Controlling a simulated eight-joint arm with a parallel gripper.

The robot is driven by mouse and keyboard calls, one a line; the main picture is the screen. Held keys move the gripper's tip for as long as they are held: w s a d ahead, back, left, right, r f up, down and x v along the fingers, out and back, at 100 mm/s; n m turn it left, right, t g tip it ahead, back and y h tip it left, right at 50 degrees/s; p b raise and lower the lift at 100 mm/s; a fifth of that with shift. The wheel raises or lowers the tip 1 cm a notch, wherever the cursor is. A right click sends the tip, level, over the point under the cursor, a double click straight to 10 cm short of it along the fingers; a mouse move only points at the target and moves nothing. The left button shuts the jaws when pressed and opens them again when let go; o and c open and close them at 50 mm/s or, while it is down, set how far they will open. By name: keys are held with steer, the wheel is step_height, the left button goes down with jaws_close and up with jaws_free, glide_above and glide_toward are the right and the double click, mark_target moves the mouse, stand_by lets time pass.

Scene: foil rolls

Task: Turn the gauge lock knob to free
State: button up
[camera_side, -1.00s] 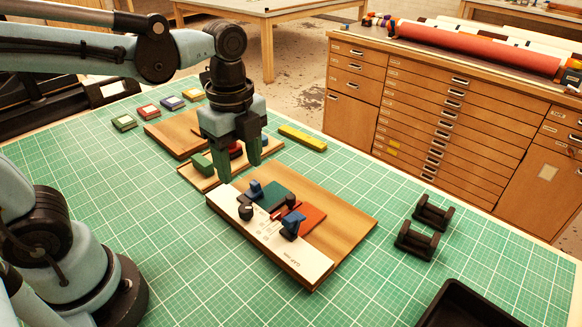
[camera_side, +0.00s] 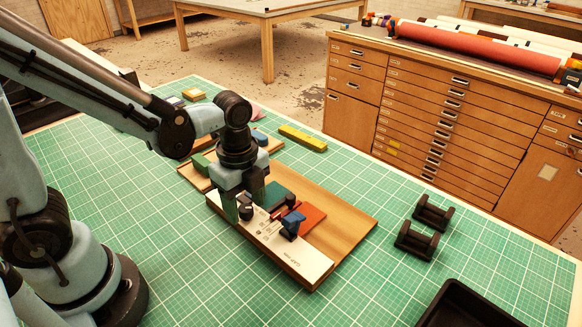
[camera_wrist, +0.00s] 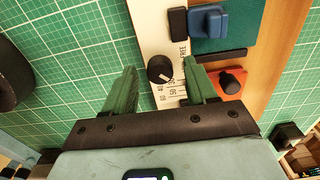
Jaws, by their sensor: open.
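The gauge lock knob (camera_wrist: 160,68) is a round black knob on a white label strip (camera_wrist: 150,22). A pale pointer mark on it slants toward the lower right in the wrist view. The word FREE is printed to its upper right, with numbers below. My gripper (camera_wrist: 160,66) is open, with one green finger on each side of the knob and visible gaps between. In the side view my gripper (camera_side: 248,208) is low over the near-left part of the board, around the knob (camera_side: 246,213). I cannot tell whether the fingertips touch the strip.
A blue block (camera_wrist: 208,22) on a dark green plate and a black knob (camera_wrist: 230,84) on an orange plate sit close to the right finger. A blue clamp (camera_side: 292,224) stands further along the board. Black stands (camera_side: 416,240) are to the right.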

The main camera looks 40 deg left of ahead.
steer(key=c, duration=1.1)
steer(key=shift+o, duration=0.2)
steer(key=n, duration=0.4)
steer(key=shift+n, duration=0.3)
steer(key=n, duration=0.4)
steer(key=shift+n, duration=0.3)
steer(key=n, duration=0.4)
steer(key=shift+n, duration=2.4)
